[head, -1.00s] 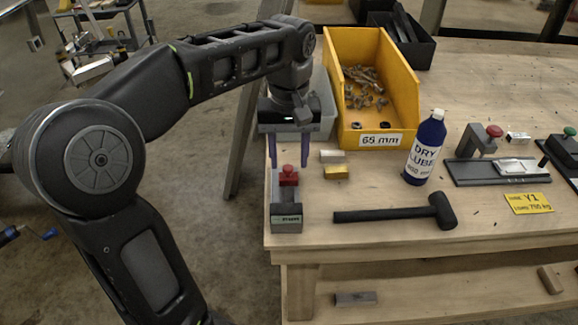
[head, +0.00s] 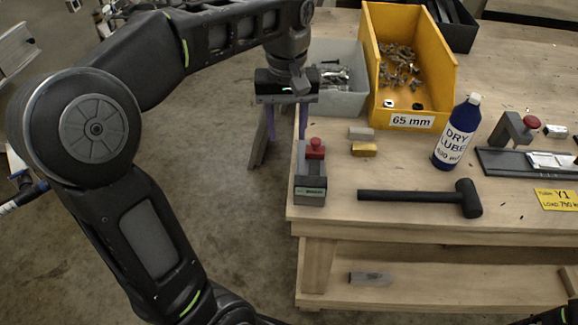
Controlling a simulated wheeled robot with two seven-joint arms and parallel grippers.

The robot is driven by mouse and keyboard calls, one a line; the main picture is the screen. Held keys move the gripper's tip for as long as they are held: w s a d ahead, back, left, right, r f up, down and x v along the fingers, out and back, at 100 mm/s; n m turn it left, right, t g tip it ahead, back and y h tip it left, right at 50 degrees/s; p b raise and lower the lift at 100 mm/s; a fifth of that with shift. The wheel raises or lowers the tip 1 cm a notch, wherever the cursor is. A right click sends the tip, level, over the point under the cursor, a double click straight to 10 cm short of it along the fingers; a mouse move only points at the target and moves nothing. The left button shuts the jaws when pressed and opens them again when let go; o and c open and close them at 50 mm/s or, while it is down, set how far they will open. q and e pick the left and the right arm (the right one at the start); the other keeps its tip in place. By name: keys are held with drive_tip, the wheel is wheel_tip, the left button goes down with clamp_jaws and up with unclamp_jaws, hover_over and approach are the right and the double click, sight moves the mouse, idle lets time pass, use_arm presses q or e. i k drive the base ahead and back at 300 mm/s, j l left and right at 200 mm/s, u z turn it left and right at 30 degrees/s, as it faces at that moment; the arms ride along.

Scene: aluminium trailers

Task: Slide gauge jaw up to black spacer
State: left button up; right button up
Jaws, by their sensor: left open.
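A small grey fixture with a red knob (head: 315,149) and a pale label on its front stands at the table's near left corner. I cannot tell which part is the jaw, nor pick out the black spacer for certain. My left gripper (head: 286,130) points down with its purple fingers apart and empty, at the table's left edge, behind and left of the small fixture. My right gripper is not in view.
A black mallet (head: 425,197) lies along the front, with a Dry Lube bottle (head: 457,132) behind it. A yellow bin (head: 440,88) of hardware and a grey bin (head: 342,100) stand behind. Small silver and yellow blocks (head: 364,150) lie between. A yellow tag (head: 555,199) lies right.

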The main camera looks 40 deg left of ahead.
sight(314, 151)
drive_tip(key=u, duration=1.05)
